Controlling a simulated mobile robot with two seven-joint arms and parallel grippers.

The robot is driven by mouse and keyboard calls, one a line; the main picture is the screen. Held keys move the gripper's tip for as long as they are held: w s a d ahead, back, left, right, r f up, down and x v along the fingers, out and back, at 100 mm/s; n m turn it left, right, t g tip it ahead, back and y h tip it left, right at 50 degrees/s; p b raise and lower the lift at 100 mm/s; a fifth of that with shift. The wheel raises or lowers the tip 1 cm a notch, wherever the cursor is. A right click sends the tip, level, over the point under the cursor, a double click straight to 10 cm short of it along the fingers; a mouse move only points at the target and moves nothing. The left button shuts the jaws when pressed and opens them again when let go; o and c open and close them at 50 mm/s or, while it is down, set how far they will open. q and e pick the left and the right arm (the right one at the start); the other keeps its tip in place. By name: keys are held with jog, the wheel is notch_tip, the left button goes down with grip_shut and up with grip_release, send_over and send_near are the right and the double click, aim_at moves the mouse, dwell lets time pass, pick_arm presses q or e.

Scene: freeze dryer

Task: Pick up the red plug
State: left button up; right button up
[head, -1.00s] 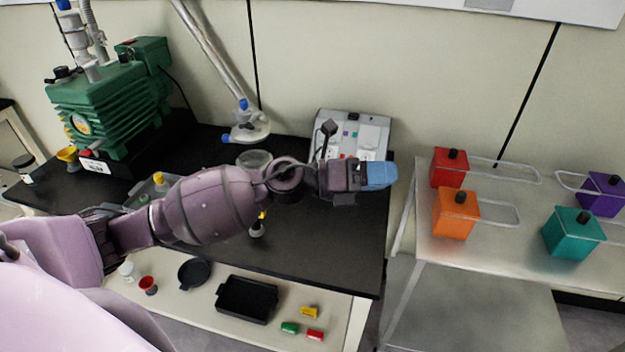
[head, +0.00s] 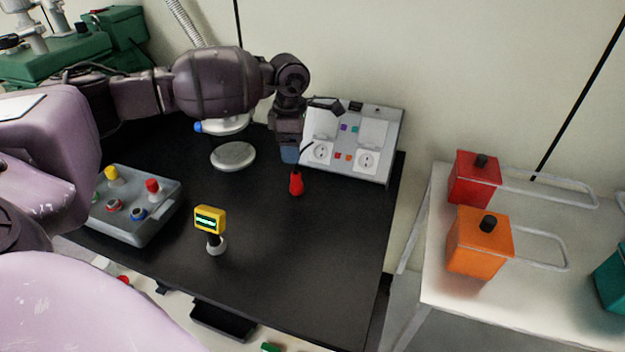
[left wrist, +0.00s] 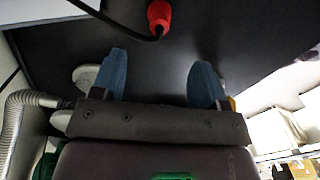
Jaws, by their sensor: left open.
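The red plug (head: 296,183) lies on the black tabletop in front of the grey socket box. A dark cable runs from it. In the left wrist view the red plug (left wrist: 159,16) shows near the top edge, with the cable curving off to the left. My left gripper (head: 290,156) points down just behind and above the plug in the head view. In the left wrist view its two blue fingers (left wrist: 157,75) are wide apart with nothing between them, and the plug is beyond their tips. My right gripper is not in view.
The grey socket box (head: 383,140) stands close to the right of my gripper. A yellow display on a stand (head: 210,220) and a grey button box (head: 137,225) stand nearer. A side table holds red (head: 474,180) and orange (head: 479,243) boxes. The table's front right is clear.

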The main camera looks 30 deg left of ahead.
aim_at(296, 173)
pick_arm(q)
jog(key=shift+w+a+f, duration=0.15)
jog(key=shift+w+f, duration=0.05)
jog(key=shift+f, duration=0.7)
notch_tip(296, 173, down, 4)
jog(key=shift+s+r+b, duration=0.15)
jog(key=shift+r+b, duration=0.05)
jog(key=shift+b, duration=0.1)
jog(key=shift+f, duration=0.75)
jog(key=f, duration=0.3)
jog(key=f+b, duration=0.1)
jog(key=shift+d+f, duration=0.25)
jog(key=shift+f, duration=0.05)
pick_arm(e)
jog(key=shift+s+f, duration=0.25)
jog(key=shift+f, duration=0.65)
pick_arm(q)
jog(key=shift+r, duration=0.1)
jog(key=shift+c, duration=0.7)
jog(key=c, duration=0.9)
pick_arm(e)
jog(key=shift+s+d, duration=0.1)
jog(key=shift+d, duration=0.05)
